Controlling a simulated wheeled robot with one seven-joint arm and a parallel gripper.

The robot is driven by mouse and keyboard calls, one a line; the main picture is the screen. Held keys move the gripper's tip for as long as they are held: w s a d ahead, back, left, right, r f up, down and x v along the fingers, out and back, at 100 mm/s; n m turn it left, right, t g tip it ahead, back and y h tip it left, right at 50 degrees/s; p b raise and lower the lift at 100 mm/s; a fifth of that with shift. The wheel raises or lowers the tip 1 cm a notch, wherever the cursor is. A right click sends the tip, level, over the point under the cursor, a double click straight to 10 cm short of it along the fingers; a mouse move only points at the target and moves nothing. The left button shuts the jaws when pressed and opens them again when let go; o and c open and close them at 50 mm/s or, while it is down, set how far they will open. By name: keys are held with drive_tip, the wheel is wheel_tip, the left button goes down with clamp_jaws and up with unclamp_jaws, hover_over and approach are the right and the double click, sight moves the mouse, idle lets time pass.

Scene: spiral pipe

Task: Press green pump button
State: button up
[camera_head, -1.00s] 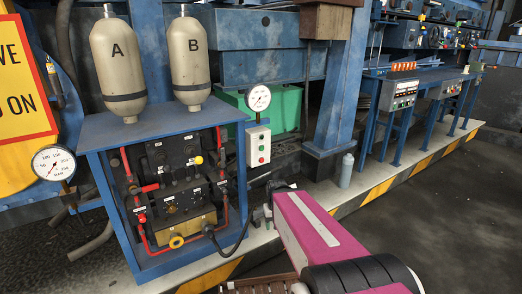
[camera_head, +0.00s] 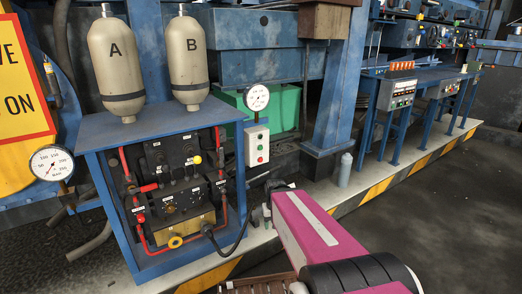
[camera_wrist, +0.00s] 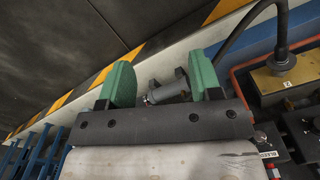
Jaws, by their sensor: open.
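The white control box (camera_head: 257,146) with small green and red buttons stands below a round gauge, right of the blue pump cabinet. The buttons are small in the head view, and I cannot make them out in the wrist view. My pink-sleeved arm reaches up from the bottom of the head view, its end lower right of the box and apart from it. In the wrist view my gripper (camera_wrist: 161,78) has two green fingers spread apart. A grey cylindrical fitting (camera_wrist: 168,88) shows between them; I cannot tell its distance. Nothing is visibly held.
The blue cabinet (camera_head: 90,130) carries cylinders A (camera_head: 117,65) and B (camera_head: 187,60). A black cable (camera_head: 236,242) and red pipes are close to my arm's left. A grey bottle (camera_head: 345,170) stands on the ledge with yellow-black edging (camera_head: 378,188). The floor at right is clear.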

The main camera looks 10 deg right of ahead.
clamp_jaws()
idle(1.6)
